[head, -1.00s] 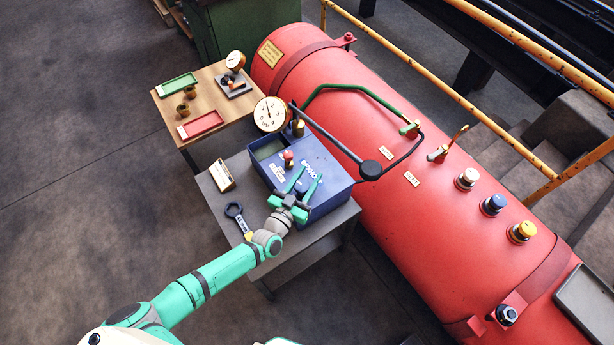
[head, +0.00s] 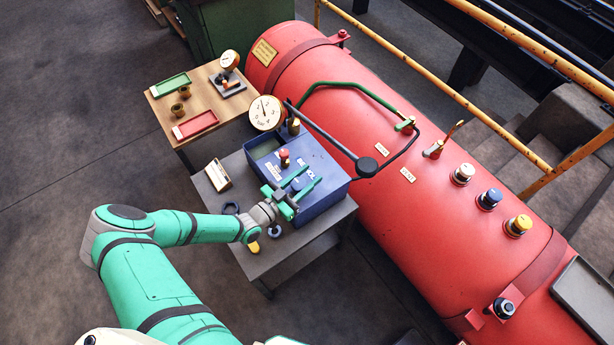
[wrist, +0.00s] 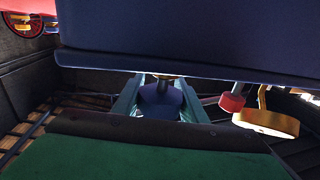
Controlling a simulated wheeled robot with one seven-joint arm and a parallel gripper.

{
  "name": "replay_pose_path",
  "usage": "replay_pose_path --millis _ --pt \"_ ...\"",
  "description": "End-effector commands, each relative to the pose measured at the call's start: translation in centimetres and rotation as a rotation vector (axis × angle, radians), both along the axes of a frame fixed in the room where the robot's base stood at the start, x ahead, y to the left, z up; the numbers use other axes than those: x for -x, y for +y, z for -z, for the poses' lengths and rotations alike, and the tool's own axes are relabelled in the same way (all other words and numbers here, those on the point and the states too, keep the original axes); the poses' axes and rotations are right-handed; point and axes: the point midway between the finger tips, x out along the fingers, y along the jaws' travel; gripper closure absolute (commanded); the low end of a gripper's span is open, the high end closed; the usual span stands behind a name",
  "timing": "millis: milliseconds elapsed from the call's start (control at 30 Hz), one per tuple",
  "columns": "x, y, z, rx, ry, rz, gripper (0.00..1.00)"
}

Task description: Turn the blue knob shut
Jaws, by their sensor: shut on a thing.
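A dark blue knob (head: 297,184) sits on the near part of the blue box (head: 325,200) on the grey bench. My gripper (head: 312,175) comes over the box from the left front, with one green finger on each side of this knob. In the wrist view the blue knob (wrist: 160,99) shows between the two fingers, and my gripper (wrist: 161,90) is shut on it. The knob's lower parts and any mark of its setting are hidden. A red knob (head: 285,155) stands farther back on the box. Another blue-topped knob (head: 489,199) is on the red boiler, away from my gripper.
A gauge (head: 266,113) and a black lever (head: 330,133) rise behind the box. A dark ring-ended wrench (head: 232,207) lies partly under my arm. The red boiler (head: 420,230) stands right. A wooden table (head: 213,140) with trays is behind left.

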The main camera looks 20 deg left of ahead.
Motion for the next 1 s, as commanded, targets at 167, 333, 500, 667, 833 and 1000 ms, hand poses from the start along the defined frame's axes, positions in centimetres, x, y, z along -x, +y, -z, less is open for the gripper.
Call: replay_pose_path --millis 167,333,500,667,833,1000 --pt "0.1 0.1 0.1 -0.004 0.002 0.006 0.84" --pt "0.1 0.1 0.2 -0.003 0.003 0.006 0.84" --pt "0.1 0.1 0.2 -0.003 0.003 0.006 0.52" --pt "0.1 0.1 0.1 -0.002 0.002 0.006 0.43" --pt "0.1 0.0 0.1 -0.001 0.002 0.007 0.43" --pt "1.1 0.7 0.1 -0.002 0.001 0.006 0.43"
